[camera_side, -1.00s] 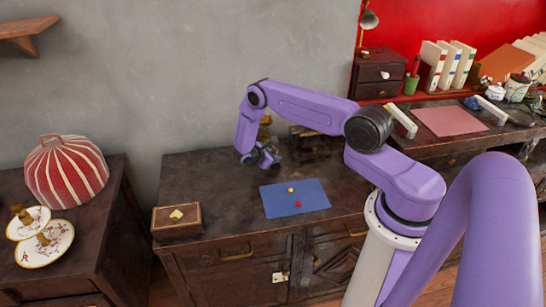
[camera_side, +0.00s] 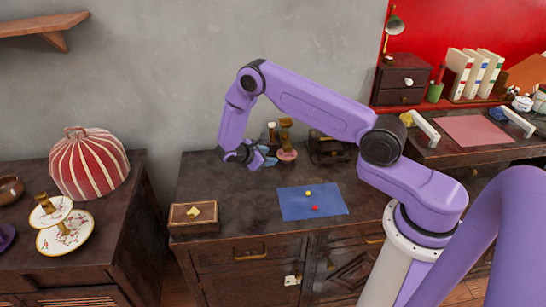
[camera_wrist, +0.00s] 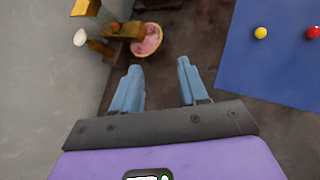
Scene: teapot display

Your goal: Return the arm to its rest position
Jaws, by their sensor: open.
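My purple arm reaches from the right over the dark wooden cabinet. My gripper (camera_side: 252,157) is above the back left of the cabinet top. In the wrist view, the blue fingers of my gripper (camera_wrist: 158,85) are apart, with nothing between them. Ahead of the fingers is a pink dish (camera_wrist: 148,40) beside brass pieces (camera_wrist: 122,30). In the side view the pink dish (camera_side: 287,155) is just right of my gripper, under a brass stand.
A blue mat (camera_side: 300,213) on the cabinet carries a yellow ball (camera_side: 308,194) and a red ball (camera_side: 315,208). A wooden box (camera_side: 193,226) sits at the front left. A striped cozy (camera_side: 88,165) and tiered plates (camera_side: 62,237) stand on the left table.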

